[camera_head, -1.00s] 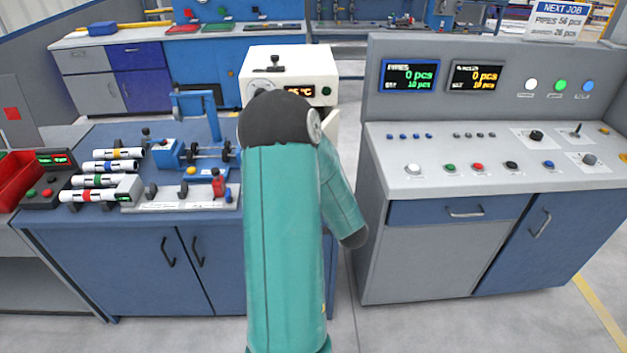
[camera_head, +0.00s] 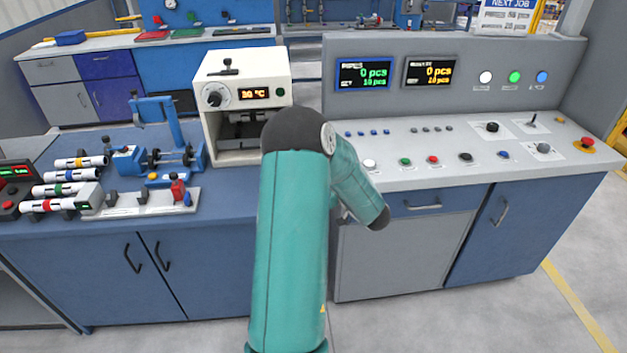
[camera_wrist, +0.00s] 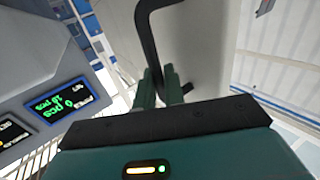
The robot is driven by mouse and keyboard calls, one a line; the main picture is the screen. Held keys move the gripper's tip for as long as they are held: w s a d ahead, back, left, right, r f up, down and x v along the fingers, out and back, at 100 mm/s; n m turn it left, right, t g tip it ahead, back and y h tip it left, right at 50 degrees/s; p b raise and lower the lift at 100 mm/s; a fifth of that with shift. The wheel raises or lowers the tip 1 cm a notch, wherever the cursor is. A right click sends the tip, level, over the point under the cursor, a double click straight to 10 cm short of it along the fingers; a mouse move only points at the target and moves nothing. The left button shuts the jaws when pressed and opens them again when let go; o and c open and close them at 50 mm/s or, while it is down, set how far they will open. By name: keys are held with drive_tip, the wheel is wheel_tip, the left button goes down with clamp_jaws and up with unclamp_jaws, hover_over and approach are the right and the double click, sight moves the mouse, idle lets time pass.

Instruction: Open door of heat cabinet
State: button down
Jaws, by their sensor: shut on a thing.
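The heat cabinet (camera_head: 222,119) is a white box with a knob, a display and a top lever, at the back of the blue bench. Its front opening shows, with a dark interior (camera_head: 240,130) and grey fittings inside. In the wrist view, a pale door panel (camera_wrist: 205,45) carries a black bar handle (camera_wrist: 147,35). My gripper (camera_wrist: 160,85) is shut on the handle, with its two green fingers at the bar's lower part. In the head view my arm hides the gripper and the door.
A grey control console (camera_head: 450,165) with buttons and two displays stands close on the right. The blue bench (camera_head: 60,225) at left holds striped pipes (camera_head: 68,176) and a blue fixture (camera_head: 165,140). Grey floor lies in front.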

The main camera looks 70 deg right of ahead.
drive_tip(key=shift+s+d+n+t+y, duration=0.6)
drive_tip(key=shift+s+d+n+y, duration=0.15)
drive_tip(key=shift+s+y, duration=0.25)
drive_tip(key=c, duration=1.6)
unclamp_jaws()
drive_tip(key=v, duration=1.3)
drive_tip(key=shift+s, duration=0.35)
drive_tip(key=shift+a, duration=0.15)
